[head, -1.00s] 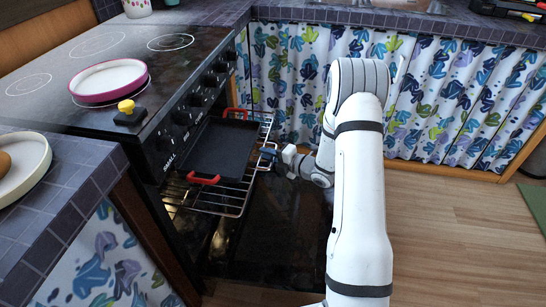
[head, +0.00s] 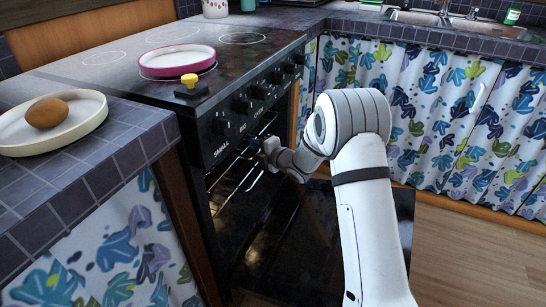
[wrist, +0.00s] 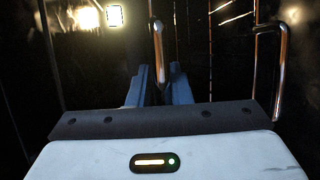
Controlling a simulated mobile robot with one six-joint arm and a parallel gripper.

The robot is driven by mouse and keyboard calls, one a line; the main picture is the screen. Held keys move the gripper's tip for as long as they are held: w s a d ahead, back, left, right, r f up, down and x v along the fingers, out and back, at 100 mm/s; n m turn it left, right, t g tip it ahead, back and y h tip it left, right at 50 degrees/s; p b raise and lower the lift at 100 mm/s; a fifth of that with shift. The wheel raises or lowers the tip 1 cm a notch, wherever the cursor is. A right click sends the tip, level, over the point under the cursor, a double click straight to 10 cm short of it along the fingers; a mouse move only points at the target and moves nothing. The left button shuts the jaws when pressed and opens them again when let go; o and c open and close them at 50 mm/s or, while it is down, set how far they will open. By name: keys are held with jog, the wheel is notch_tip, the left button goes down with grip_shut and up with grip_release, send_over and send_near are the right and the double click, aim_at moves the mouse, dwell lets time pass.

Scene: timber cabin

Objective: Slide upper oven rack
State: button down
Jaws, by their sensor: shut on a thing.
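The upper oven rack (head: 236,178) is a thin wire rack, seen in the head view at the oven opening below the knobs. Most of it is inside the oven, out of sight. My gripper (head: 268,146) is at the rack's front edge near the opening. In the wrist view my gripper (wrist: 160,84) has its two dark fingers close together around a metal bar, shut on the rack. More of the rack's wire (wrist: 284,65) shows to the right there. The black pan with red handles is hidden in the head view now.
The oven door (head: 290,235) hangs open, low in front of the oven. A pink-rimmed dish (head: 178,62) and a yellow-knobbed black item (head: 190,87) sit on the stove top. A plate (head: 85,125) with a brown egg-shaped item (head: 47,113) stands on the left counter.

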jog(key=shift+w+a+f, duration=0.15)
jog(key=shift+a+f, duration=0.15)
jog(key=shift+a, duration=0.25)
jog(key=shift+w+a+f, duration=0.1)
jog(key=shift+a+f, duration=0.15)
jog(key=shift+a, duration=0.3)
jog(key=shift+a+b, duration=0.1)
jog(key=shift+b, duration=0.2)
jog(key=shift+r, duration=0.1)
jog(key=c, duration=1.5)
grip_release()
jog(key=shift+w+a, duration=0.1)
jog(key=shift+o, duration=0.2)
jog(key=shift+w+r, duration=0.1)
jog(key=shift+r, duration=0.05)
jog(key=p+v, duration=0.2)
jog(key=v, duration=0.6)
